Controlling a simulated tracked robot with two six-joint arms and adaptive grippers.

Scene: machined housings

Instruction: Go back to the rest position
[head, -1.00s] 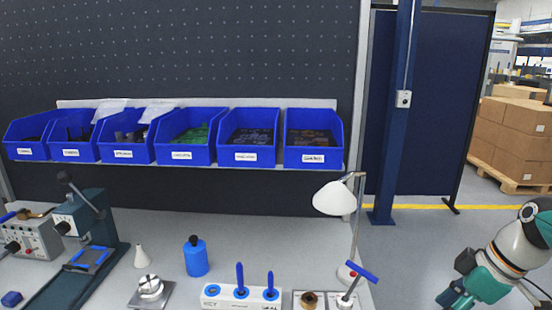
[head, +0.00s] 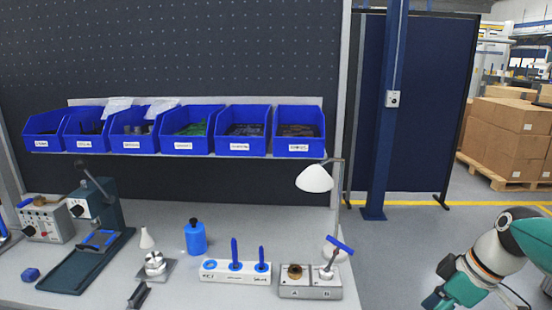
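My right arm comes in at the lower right edge, beside the bench and over the floor. My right gripper (head: 438,299) is at the bottom edge of the head view, clear of the bench's right end. Its fingertips are cut off or too small to read, so I cannot tell whether it is open or shut. I see nothing held in the part that shows. My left arm and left gripper are not in view.
The bench (head: 225,293) holds a lever press (head: 95,235), a control box (head: 45,220), a blue bottle (head: 195,238), a white peg block (head: 235,272), a grey fixture (head: 310,291) and a lamp (head: 314,178). Blue bins (head: 240,146) line the shelf. Floor right of the bench is free.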

